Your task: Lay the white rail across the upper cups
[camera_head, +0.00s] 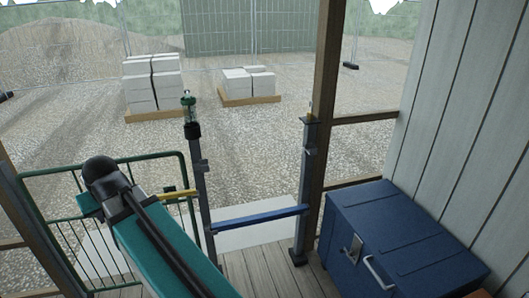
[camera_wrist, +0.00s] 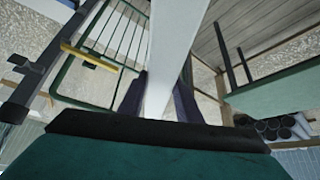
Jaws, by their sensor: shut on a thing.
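The white rail (camera_wrist: 170,35) runs lengthwise up the middle of the wrist view, away from me. My gripper (camera_wrist: 158,98) is shut on it, with a dark finger on each side. In the head view my teal arm reaches in at lower left; gripper and rail do not show there. The left post (camera_head: 201,185) and right post (camera_head: 304,190) stand upright. A small upper cup is on the left post (camera_head: 203,165) and another on the right post (camera_head: 309,150). A blue rail (camera_head: 258,218) lies across lower down between the posts.
A green railing (camera_head: 65,215) with a yellow bar (camera_head: 178,195) stands left of the left post. A blue chest (camera_head: 395,235) is at right, beside the hut wall (camera_head: 465,110). A wooden upright (camera_head: 326,90) stands behind the right post. Space between the posts above the blue rail is clear.

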